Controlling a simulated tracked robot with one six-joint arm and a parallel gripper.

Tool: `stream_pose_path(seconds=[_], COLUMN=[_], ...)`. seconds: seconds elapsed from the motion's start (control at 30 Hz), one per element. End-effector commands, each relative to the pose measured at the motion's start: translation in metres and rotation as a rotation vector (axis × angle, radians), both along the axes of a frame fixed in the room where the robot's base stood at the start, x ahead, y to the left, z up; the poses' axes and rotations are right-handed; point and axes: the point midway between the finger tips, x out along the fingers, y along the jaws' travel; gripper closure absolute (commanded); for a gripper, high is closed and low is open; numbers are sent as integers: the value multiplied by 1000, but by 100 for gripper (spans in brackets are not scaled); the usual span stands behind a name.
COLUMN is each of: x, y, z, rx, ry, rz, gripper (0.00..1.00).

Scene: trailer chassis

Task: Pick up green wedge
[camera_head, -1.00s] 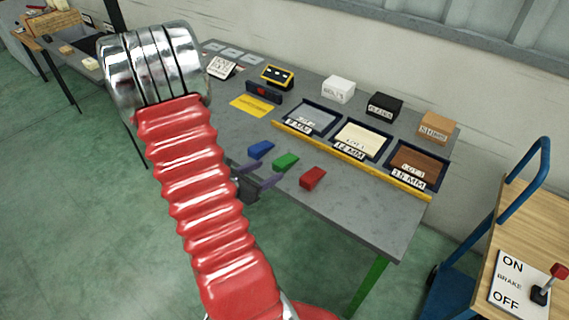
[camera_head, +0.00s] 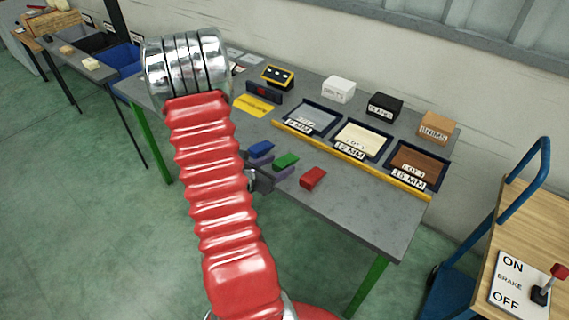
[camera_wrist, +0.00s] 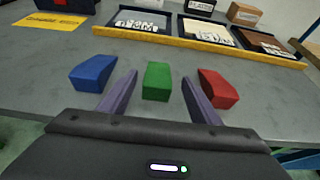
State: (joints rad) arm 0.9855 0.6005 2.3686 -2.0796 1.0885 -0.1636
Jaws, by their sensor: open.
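The green wedge (camera_head: 286,161) lies on the grey workbench near its front edge. In the wrist view the green wedge (camera_wrist: 157,81) sits centred between and just beyond the fingertips of my open gripper (camera_wrist: 158,82). The blue wedge (camera_wrist: 93,73) is just left of the left finger, and the red wedge (camera_wrist: 218,88) is just right of the right finger. In the head view my gripper (camera_head: 272,163) reaches in low at the bench's front edge, partly hidden behind my red arm. The gripper is empty.
A yellow rail (camera_head: 350,160) runs before three labelled trays, the middle one (camera_head: 362,140) cream. White (camera_head: 338,89), black (camera_head: 384,106) and brown (camera_head: 438,127) boxes stand behind. A cart with a brake switch (camera_head: 520,285) is at right. Bare bench (camera_head: 375,215) lies right of the red wedge.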

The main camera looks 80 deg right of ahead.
Motion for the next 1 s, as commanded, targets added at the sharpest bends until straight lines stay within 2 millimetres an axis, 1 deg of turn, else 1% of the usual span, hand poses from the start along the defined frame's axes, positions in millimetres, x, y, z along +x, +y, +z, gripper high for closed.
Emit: stream_pose_path(seconds=[0.2, 0.33, 0.9, 1.0], x=[-10, -13, -14, -14], y=[-27, -36, -38, -38], z=[-10, -14, -15, -15], rx=[0, 1, 0, 0], ry=[0, -1, 0, 0], rz=[-4, -2, -1, -1], gripper=[43, 43, 43, 49])
